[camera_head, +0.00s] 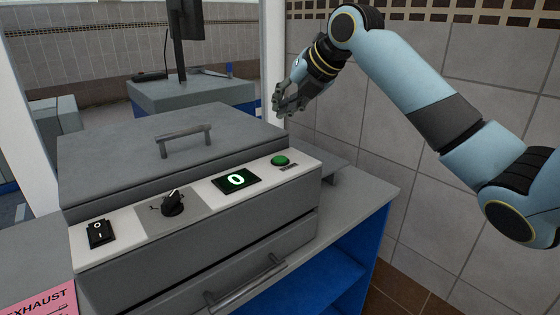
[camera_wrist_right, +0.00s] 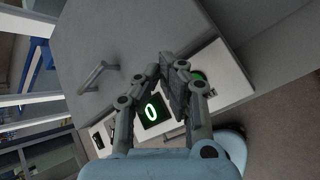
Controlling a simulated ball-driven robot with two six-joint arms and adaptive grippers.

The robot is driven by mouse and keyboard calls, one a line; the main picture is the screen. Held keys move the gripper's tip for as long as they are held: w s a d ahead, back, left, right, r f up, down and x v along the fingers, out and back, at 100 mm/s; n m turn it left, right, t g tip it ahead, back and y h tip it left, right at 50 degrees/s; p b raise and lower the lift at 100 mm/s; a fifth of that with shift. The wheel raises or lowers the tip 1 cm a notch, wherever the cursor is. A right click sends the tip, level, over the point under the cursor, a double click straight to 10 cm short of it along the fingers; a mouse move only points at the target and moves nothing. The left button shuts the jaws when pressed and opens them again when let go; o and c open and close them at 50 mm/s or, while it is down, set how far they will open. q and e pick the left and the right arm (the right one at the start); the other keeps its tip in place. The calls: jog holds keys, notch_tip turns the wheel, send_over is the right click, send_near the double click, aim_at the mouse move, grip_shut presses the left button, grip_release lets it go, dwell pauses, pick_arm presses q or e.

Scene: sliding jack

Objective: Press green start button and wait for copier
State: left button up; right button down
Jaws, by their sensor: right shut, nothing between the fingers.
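The grey copier (camera_head: 200,240) stands on a counter, its flat lid (camera_head: 120,150) down. On its white front strip is the round green start button (camera_head: 280,160), near the right end. In the right wrist view, the fingertips (camera_wrist_right: 168,66) lie over the strip. The display (camera_wrist_right: 151,113) shows between the fingers, and the green button (camera_wrist_right: 199,76) is partly hidden behind the right finger. My left gripper is not in view.
A lid handle (camera_head: 184,138), a black knob (camera_head: 172,203) and a rocker switch (camera_head: 101,233) are on the copier. A drawer handle (camera_head: 247,284) juts from its front. A pink exhaust sign (camera_head: 42,302) is at lower left. A tiled wall (camera_head: 400,180) stands at right.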

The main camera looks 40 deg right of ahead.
jog(key=b, duration=0.6)
send_over(283, 157)
notch_tip(283, 157, down, 7)
jog(key=shift+f, duration=0.5)
jog(key=shift+a+f, duration=0.1)
jog(key=shift+f, duration=0.05)
dwell(0.5)
jog(key=shift+f, duration=0.3)
jog(key=shift+f, duration=0.45)
dwell(0.6)
jog(key=shift+r, duration=0.15)
jog(key=shift+r+p, duration=0.55)
jog(key=shift+r, duration=0.2)
